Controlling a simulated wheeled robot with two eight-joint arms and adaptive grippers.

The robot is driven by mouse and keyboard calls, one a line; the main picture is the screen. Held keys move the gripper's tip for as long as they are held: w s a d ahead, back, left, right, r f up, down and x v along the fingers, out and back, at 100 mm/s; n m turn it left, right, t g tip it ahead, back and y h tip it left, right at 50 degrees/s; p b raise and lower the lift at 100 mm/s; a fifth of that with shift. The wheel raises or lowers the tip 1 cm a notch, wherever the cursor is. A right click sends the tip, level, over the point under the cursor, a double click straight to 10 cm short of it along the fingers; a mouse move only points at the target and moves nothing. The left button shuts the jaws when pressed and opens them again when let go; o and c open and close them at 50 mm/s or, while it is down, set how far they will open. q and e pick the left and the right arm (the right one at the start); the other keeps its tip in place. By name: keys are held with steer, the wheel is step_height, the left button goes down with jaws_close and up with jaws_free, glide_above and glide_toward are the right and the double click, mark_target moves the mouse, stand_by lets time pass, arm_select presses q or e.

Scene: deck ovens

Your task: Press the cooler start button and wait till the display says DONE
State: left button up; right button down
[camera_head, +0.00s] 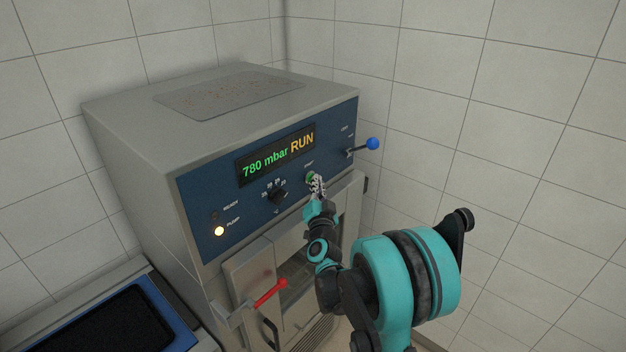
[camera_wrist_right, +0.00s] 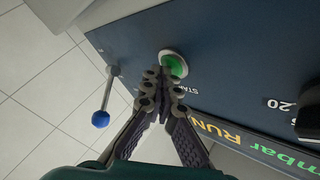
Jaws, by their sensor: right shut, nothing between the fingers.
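The cooler (camera_head: 150,140) is a steel cabinet with a blue front panel. Its display (camera_head: 277,154) reads "780 mbar RUN". The green start button (camera_wrist_right: 173,64) has a pale ring and shows just past my fingertips in the right wrist view. In the head view the start button (camera_head: 310,178) is partly hidden by my right gripper (camera_head: 316,184). My right gripper is shut and empty, with its tips at the button; I cannot tell if they touch it. It also shows in the right wrist view (camera_wrist_right: 163,75). My left gripper is not in view.
A black dial (camera_head: 278,196) and a lit pump lamp (camera_head: 219,231) are on the panel. A blue-knobbed lever (camera_head: 372,144) sticks out at the right. A red-handled door latch (camera_head: 271,293) is below. A dark tray (camera_head: 115,325) stands at lower left. Tiled walls close in behind.

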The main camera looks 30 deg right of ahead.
steer(key=shift+s+d, duration=0.35)
steer(key=shift+s, duration=0.45)
steer(key=shift+s+d+b, duration=0.15)
steer(key=shift+s+d, duration=0.15)
steer(key=shift+s, duration=0.5)
steer(key=shift+s+d+b, duration=0.2)
steer(key=shift+s+d, duration=0.15)
steer(key=shift+s, duration=0.4)
steer(key=shift+s+d+b, duration=0.15)
steer(key=shift+s+d, duration=0.15)
steer(key=shift+s, duration=0.5)
steer(key=s+a+f+n+g+y+b, duration=0.2)
steer(key=s+a+f+n+y+b, duration=0.25)
steer(key=a+f, duration=0.3)
steer(key=s+a+f+n+g+y+b, duration=0.35)
steer(key=a+f+b, duration=0.3)
steer(key=a, duration=0.25)
steer(key=s+a+f+n+g+b, duration=0.2)
steer(key=s+f+b, duration=0.1)
steer(key=s+f, duration=0.4)
steer(key=s+a+f+n+g+b, duration=0.2)
steer(key=s+f, duration=0.5)
steer(key=s, duration=0.4)
steer(key=shift+s+a+f+g+b, duration=0.25)
steer(key=shift+a+g+b, duration=0.25)
steer(key=shift+g+b, duration=0.25)
